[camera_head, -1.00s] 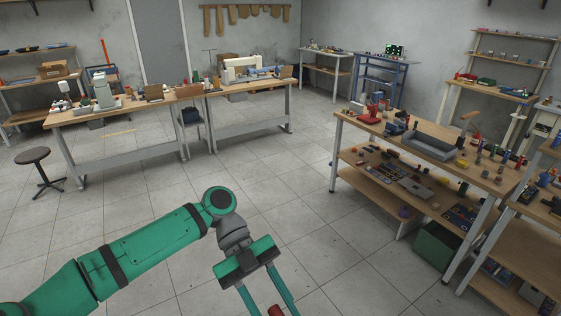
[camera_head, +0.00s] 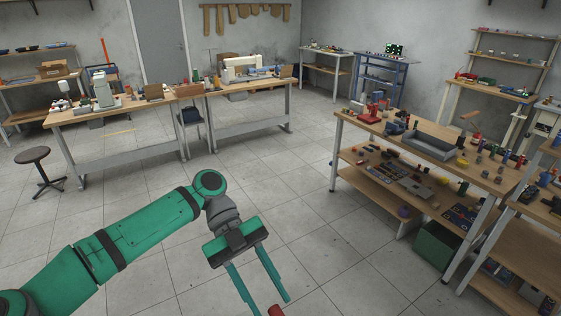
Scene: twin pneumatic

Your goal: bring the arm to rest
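My arm, green with dark bands, reaches in from the lower left above the tiled floor. My gripper (camera_head: 270,306) hangs at its end, near the bottom middle of the picture, pointing down and slightly right. Its two green fingers are clearly apart, and I see nothing held between them.
A workbench (camera_head: 440,150) with a grey tray (camera_head: 432,147) and many small parts stands at the right. Two long tables (camera_head: 125,118) stand at the back left, with a stool (camera_head: 33,155) beside them. The floor (camera_head: 270,180) between is clear.

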